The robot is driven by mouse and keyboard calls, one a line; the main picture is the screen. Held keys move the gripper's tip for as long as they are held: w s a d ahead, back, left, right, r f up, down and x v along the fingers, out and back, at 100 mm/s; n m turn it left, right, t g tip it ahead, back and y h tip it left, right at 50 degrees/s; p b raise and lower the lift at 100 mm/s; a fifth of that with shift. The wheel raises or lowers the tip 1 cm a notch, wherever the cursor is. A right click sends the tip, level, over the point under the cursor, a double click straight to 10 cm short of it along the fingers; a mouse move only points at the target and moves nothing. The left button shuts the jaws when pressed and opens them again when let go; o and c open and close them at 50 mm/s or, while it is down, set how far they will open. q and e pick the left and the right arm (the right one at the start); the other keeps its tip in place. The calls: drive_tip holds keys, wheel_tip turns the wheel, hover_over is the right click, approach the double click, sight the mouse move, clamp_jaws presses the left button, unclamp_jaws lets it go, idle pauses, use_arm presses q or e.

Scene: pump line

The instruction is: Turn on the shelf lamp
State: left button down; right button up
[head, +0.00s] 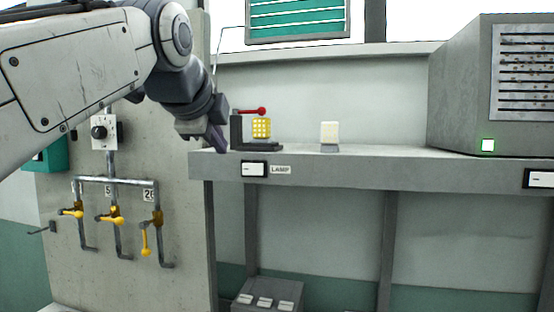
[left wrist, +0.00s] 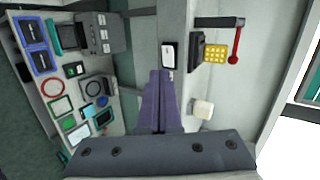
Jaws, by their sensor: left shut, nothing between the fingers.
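The white rocker switch (head: 254,169) sits in a black frame on the shelf's front edge, beside a "LAMP" label (head: 281,169). The switch also shows in the left wrist view (left wrist: 168,55), just beyond the fingertips. A small cream block on a grey base, seemingly the lamp (head: 329,132), stands on the shelf; it also shows in the left wrist view (left wrist: 203,108). I cannot tell whether it is lit. My left gripper (head: 219,146) is shut and empty, left of the switch and a little above it. Its purple fingers (left wrist: 160,74) lie together. My right gripper is not in view.
A dark clamp with a red-knobbed lever (head: 250,111) and a yellow block (head: 261,128) stands on the shelf near my gripper. A grey cabinet (head: 460,90) stands at the right. Yellow-handled valves (head: 112,218) are on the left wall.

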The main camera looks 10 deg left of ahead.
use_arm(q)
drive_tip(key=shift+w+f, duration=0.1)
drive_tip(key=p, duration=0.3)
approach(242, 165)
wheel_tip(242, 165, down, 3)
drive_tip(key=shift+w+a+f+p, duration=0.1)
drive_tip(key=shift+w+p, duration=0.25)
drive_tip(key=shift+w, duration=0.55)
drive_tip(key=shift+w+a+f+p, duration=0.1)
drive_tip(key=shift+w+p, duration=0.3)
drive_tip(key=shift+w, duration=0.55)
drive_tip(key=shift+w+a+f+p, duration=0.15)
drive_tip(key=shift+w+p, duration=0.2)
drive_tip(key=shift+w, duration=0.55)
drive_tip(key=shift+w+a+r, duration=0.1)
drive_tip(key=shift+w+a, duration=0.05)
drive_tip(key=shift+w, duration=0.2)
drive_tip(key=shift+s+d, duration=0.4)
drive_tip(key=shift+d, duration=0.35)
